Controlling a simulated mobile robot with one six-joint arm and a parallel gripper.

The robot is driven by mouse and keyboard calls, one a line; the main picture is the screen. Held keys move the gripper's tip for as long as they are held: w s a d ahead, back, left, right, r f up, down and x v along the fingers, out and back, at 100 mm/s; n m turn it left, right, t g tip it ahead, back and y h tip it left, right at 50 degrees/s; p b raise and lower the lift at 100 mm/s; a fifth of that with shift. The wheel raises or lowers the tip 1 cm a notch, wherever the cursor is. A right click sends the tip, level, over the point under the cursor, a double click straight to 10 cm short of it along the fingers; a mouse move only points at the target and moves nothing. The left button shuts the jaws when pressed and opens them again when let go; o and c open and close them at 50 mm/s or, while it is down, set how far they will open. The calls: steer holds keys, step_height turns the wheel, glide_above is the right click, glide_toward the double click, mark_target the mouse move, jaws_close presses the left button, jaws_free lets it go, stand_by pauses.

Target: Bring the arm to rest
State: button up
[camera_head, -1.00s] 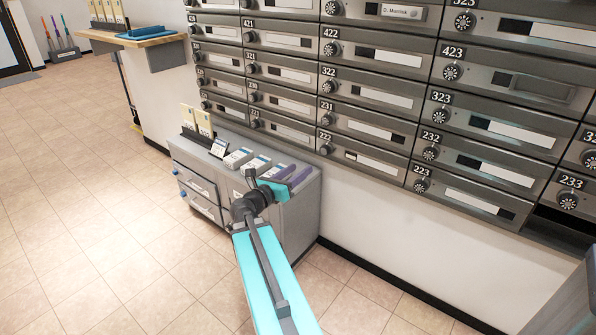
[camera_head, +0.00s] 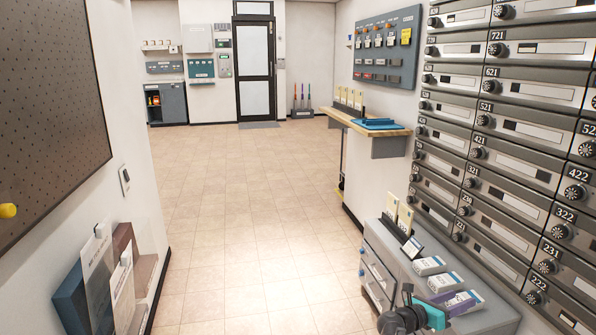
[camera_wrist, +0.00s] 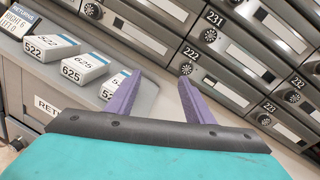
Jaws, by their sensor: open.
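My gripper (camera_head: 464,301) is at the bottom right of the head view, over the right end of the grey cabinet (camera_head: 385,245). In the wrist view my gripper (camera_wrist: 160,80) has its two purple fingers spread apart with nothing between them. Small labelled boxes, 522 (camera_wrist: 48,47) and 625 (camera_wrist: 84,66), lie on the cabinet top left of the fingers. A third box (camera_wrist: 113,86) is partly hidden by the left finger. My arm is mostly out of the head view.
A wall of numbered mailboxes (camera_head: 500,150) rises at right, close to my gripper. A wooden shelf (camera_head: 365,124) with a blue tray (camera_head: 381,124) stands beyond the cabinet. The tiled floor (camera_head: 240,220) is open towards the dark-framed door (camera_head: 254,68). A pegboard (camera_head: 50,110) is at left.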

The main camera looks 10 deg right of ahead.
steer(key=w+a+f+n+t+y+p, duration=0.1)
steer(key=w+a+n+t+y+p, duration=0.2)
steer(key=w+a+n+t+p, duration=0.5)
steer(key=w+a+f+n+t+y+p, duration=0.15)
steer(key=w+a+n+y+p, duration=0.35)
steer(key=a, duration=0.8)
steer(key=s+a+f+n+y+p, duration=0.1)
steer(key=a+f+n+y+p, duration=0.15)
steer(key=a+n, duration=0.3)
steer(key=s+a+f+n+g+y+p, duration=0.1)
steer(key=a+f+n+y, duration=0.25)
steer(key=a, duration=0.35)
steer(key=s+a+f+n+y+p, duration=0.1)
steer(key=a+f+n+y+p, duration=0.1)
steer(key=a+f+n, duration=0.35)
steer(key=s+a+f+n+g+y+p, duration=0.1)
steer(key=s+a+f+n+g+y, duration=0.1)
steer(key=s+a+f+n+g, duration=0.45)
steer(key=s+a+f+n+g+y+p, duration=0.1)
steer(key=s+a+n+p, duration=0.2)
steer(key=s, duration=0.6)
steer(key=s+d+n+g+h+b, duration=0.1)
steer(key=s+d+n+g, duration=0.2)
steer(key=s+n+g, duration=0.5)
steer(key=s+n, duration=0.3)
steer(key=s, duration=0.9)
steer(key=shift+r+g+h, duration=0.25)
steer(key=shift+g+h, duration=0.15)
